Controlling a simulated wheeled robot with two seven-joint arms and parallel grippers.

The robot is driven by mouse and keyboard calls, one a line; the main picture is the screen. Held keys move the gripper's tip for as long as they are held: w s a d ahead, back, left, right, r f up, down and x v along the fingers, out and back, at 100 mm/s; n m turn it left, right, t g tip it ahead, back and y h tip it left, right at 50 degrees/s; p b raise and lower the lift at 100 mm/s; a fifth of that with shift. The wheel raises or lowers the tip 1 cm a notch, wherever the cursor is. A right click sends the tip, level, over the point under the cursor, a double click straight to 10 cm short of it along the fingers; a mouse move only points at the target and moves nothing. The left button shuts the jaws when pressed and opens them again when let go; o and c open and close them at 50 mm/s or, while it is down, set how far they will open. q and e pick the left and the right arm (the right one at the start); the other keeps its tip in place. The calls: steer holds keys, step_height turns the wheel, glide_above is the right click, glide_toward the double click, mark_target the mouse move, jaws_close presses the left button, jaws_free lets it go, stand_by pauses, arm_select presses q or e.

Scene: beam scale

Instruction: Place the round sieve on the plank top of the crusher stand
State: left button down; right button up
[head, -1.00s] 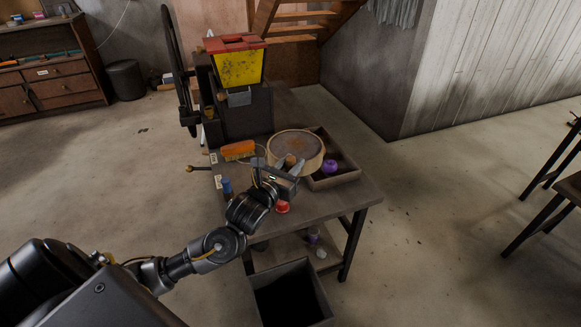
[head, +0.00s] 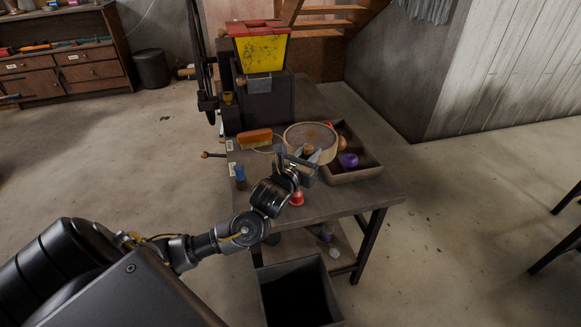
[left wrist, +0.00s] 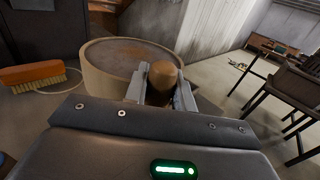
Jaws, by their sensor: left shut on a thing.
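The round sieve (head: 311,134) has a pale wooden rim and a brownish mesh, and a brown wooden knob-like grip (left wrist: 162,80) shows at its near side. My left gripper (head: 306,156) is shut on this grip, seen between its fingers in the left wrist view. The sieve overlaps the tray's left part; I cannot tell whether it touches anything below. The crusher (head: 262,85), dark with a yellow hopper and red top, stands at the back of a stand with a grey-brown plank top (head: 340,200). My right gripper is not in view.
A tray (head: 358,174) at the right holds a purple item (head: 348,160). An orange brush (head: 255,138), a blue bottle (head: 240,178) and a red item (head: 297,198) are on the top. A dark bin (head: 297,293) stands in front. The front right top is clear.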

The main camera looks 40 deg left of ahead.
arm_select(q)
steer(key=a+f, duration=0.3)
steer(key=a, duration=0.1)
steer(key=w+a+f, duration=0.1)
steer(key=a+f, duration=0.2)
steer(key=a, duration=0.1)
steer(key=a+f, duration=0.3)
steer(key=a, duration=0.1)
steer(key=shift+w+a, duration=0.15)
steer(key=shift+a, duration=0.1)
steer(key=shift+a+f, duration=0.15)
steer(key=shift+f, duration=0.1)
step_height(320, 180, down, 3)
steer(key=shift+a+f, duration=0.1)
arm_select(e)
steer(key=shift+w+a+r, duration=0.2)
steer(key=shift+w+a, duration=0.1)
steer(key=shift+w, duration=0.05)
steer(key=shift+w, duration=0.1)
